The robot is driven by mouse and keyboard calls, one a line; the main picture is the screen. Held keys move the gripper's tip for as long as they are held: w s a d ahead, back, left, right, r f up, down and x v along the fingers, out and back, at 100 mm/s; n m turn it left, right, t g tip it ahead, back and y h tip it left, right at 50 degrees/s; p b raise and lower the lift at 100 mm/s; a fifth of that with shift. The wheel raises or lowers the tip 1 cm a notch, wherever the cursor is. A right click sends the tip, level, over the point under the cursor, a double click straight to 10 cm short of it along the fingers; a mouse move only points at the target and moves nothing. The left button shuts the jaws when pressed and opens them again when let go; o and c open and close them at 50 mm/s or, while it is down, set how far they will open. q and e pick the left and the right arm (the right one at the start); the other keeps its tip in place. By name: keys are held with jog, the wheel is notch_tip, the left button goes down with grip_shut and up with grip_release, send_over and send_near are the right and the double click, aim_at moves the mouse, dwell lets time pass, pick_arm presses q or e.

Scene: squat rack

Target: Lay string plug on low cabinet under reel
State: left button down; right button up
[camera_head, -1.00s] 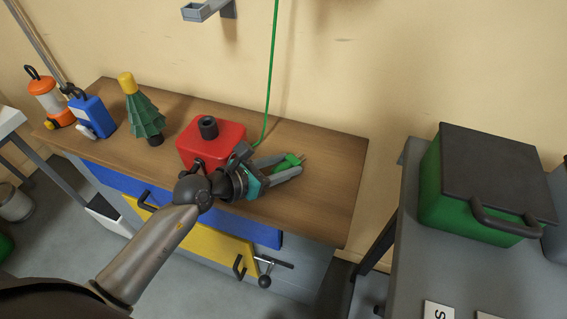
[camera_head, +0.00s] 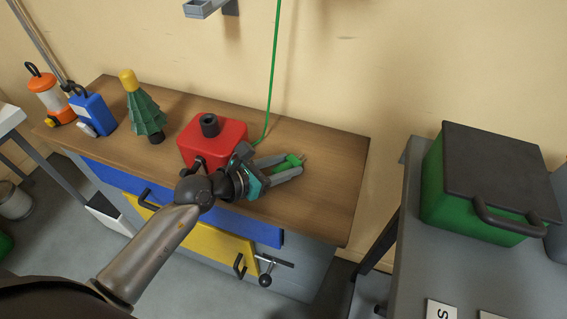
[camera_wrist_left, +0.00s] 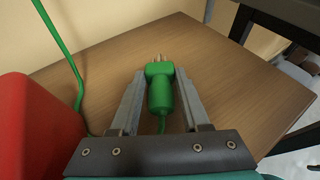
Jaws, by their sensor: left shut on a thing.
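The green string plug (camera_wrist_left: 160,92) with metal prongs lies between the fingers of my left gripper (camera_wrist_left: 158,82), prongs pointing away from the palm. In the head view the plug (camera_head: 288,161) shows at my left gripper (camera_head: 292,168), low over the right part of the cabinet's wooden top (camera_head: 335,165). I cannot tell whether the plug touches the wood. The green string (camera_head: 272,75) hangs from above, out of view, down to the tabletop behind the red box. The reel is not in view. My right gripper is not in view.
A red box (camera_head: 222,133) stands just left of my left gripper. Further left are a small green tree (camera_head: 145,112), a blue container (camera_head: 92,113) and an orange lantern (camera_head: 50,98). A grey table with a green box (camera_head: 470,205) stands right. The wooden top's right end is clear.

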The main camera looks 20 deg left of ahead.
pick_arm(q)
jog(key=shift+f, duration=0.15)
jog(key=shift+c, duration=1.5)
grip_release()
